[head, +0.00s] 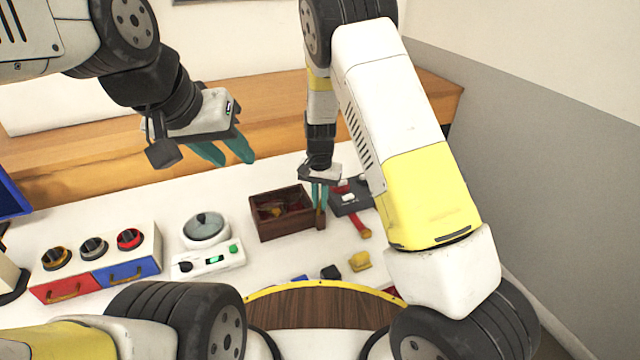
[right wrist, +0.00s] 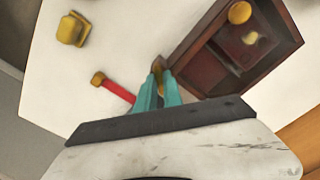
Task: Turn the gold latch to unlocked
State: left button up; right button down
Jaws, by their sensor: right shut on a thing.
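A gold-ringed round knob with a dark grip (head: 57,258), the only gold latch-like part I make out, is at the left end of a white block, beside a grey and a red one. Its setting is too small to read. My right gripper (head: 319,206) is far to its right, by the right wall of a dark brown box (head: 268,231). In the right wrist view, its teal fingers (right wrist: 160,80) are shut on a small brownish piece (right wrist: 157,63) at the box's edge, mostly hidden.
The white block has a red drawer (head: 63,289) and a blue drawer (head: 127,272). A scale-like device (head: 207,246) stands between block and box. A red-handled tool (head: 359,223) and a yellow piece (head: 359,262) lie right of the box.

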jog(key=n, duration=0.4)
jog(key=shift+n, duration=1.8)
jog(key=c, duration=1.5)
grip_release()
jog(key=shift+r, duration=3.9)
